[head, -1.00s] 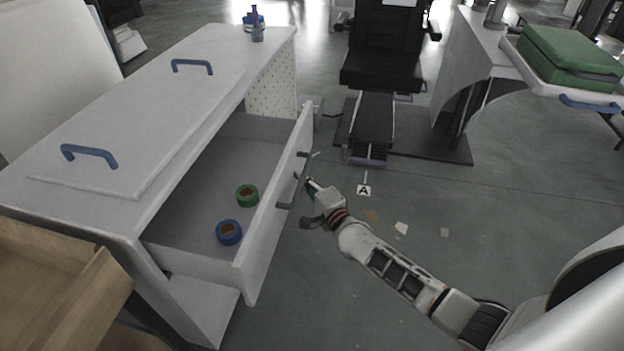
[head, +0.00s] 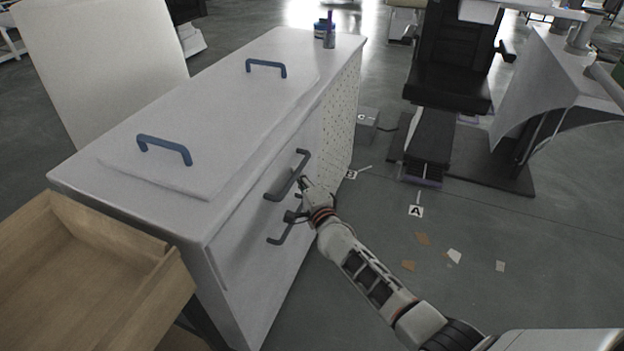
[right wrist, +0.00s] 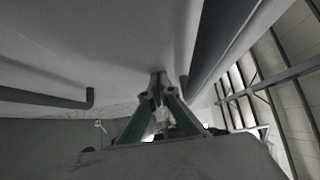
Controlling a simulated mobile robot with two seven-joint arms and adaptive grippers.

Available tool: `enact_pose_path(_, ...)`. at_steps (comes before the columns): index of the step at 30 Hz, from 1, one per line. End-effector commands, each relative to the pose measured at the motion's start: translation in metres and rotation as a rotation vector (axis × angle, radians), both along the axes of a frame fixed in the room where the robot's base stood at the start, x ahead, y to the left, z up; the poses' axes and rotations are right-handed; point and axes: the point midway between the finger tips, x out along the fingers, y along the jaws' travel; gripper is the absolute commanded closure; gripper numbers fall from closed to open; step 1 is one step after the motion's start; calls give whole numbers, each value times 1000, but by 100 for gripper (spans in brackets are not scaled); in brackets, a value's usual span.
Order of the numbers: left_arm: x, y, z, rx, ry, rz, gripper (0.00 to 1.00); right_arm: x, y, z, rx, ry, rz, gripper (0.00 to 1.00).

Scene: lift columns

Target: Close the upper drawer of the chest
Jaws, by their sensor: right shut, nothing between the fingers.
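The white chest (head: 235,120) stands left of centre in the head view. Its upper drawer (head: 262,215) appears flush with the chest front, and its inside is hidden. The drawer's dark handle (head: 287,176) is on that front, and a lower handle (head: 287,228) shows below it. My right gripper (head: 302,190) is shut and empty, close to the drawer front beside the upper handle. In the right wrist view the shut fingers (right wrist: 160,88) point at the pale front, with a dark handle bar (right wrist: 222,45) to their right. My left gripper is not in view.
An open wooden drawer (head: 90,275) juts out at the lower left. Small bottles (head: 326,32) stand on the chest's far end. The floor (head: 500,230) right of my arm is mostly clear, with small scraps.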

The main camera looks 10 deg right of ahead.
Motion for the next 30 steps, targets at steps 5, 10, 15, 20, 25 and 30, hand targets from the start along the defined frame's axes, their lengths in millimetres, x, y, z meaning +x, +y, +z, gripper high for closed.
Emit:
enact_pose_path(5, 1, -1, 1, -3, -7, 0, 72, 9, 12, -1, 0, 1, -2, 100)
enact_pose_path(10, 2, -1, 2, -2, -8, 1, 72, 12, 17, 1, 0, -1, -1, 100)
enact_pose_path(15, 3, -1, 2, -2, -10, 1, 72, 12, 18, 2, 1, -3, 1, 100)
enact_pose_path(20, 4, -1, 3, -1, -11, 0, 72, 13, 19, 3, 1, -4, 3, 100)
enact_pose_path(25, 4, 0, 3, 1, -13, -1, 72, 12, 20, 5, 0, -5, 4, 100)
enact_pose_path(30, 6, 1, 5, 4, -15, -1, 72, 10, 18, 5, 1, -5, 2, 100)
